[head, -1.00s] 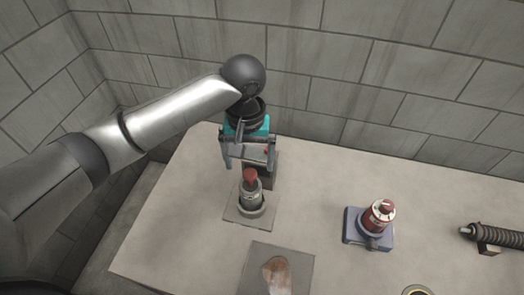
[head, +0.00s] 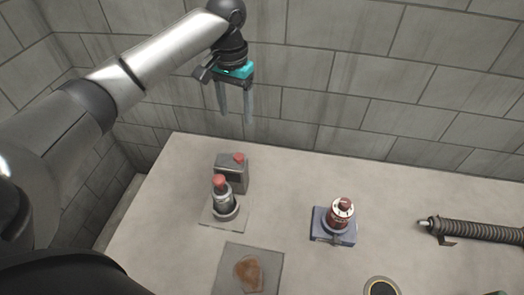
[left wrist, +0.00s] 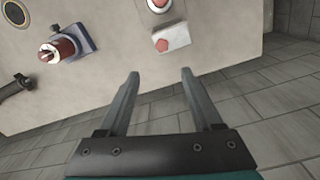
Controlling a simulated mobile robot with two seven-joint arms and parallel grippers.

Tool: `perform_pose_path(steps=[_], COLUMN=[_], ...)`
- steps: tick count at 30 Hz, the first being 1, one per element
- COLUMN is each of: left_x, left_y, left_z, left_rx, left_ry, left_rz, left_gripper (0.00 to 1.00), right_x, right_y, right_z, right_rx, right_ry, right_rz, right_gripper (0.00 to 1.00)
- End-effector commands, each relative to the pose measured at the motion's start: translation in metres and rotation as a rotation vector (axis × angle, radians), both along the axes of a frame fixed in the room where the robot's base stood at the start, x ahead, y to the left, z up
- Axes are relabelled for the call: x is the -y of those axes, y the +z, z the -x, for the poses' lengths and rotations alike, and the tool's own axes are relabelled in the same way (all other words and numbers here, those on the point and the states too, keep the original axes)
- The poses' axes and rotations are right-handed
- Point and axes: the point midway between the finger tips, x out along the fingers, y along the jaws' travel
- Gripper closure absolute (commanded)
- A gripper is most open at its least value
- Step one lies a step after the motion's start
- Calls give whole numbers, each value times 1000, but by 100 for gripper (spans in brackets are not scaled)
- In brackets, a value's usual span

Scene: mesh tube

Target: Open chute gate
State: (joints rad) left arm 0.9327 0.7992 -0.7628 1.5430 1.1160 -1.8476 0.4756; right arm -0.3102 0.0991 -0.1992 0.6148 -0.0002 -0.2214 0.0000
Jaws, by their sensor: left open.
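I cannot tell which thing is the chute gate. A grey box with a red button (head: 232,176) stands at the back left of the table; its red button also shows in the left wrist view (left wrist: 174,43). Just in front of it, a grey cylinder with a red top (head: 223,195) stands upright on a square plate. My left gripper (head: 236,115) is open and empty, raised behind the box near the wall, apart from everything. Its two spread fingers (left wrist: 159,75) show in the left wrist view. My right gripper is not in view.
A red dial on a blue base (head: 340,215) stands mid-table. A ribbed hose (head: 480,231) lies at the right. A plate with a brown patch (head: 228,266) and a dark round port (head: 381,288) are at the front. The brick wall (head: 340,60) closes the back.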

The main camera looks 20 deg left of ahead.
Motion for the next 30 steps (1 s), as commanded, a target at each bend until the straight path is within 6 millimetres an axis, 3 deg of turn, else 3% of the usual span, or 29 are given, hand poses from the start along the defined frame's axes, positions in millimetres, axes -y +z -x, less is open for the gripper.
perform_pose_path(steps=[9,19,24,30], left_x=[0,0,0,0], left_y=[-56,-123,-143,-151], left_z=[2,1,1,1], left_rx=[-6,-4,-2,0], left_ry=[-1,0,-1,-2], left_rz=[-2,-2,-1,-1], left_gripper=[34,34,34,34], right_x=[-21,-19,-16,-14], right_y=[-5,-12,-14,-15], right_z=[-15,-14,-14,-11], right_rx=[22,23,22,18], right_ry=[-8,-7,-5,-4], right_rz=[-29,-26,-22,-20], right_gripper=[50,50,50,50])
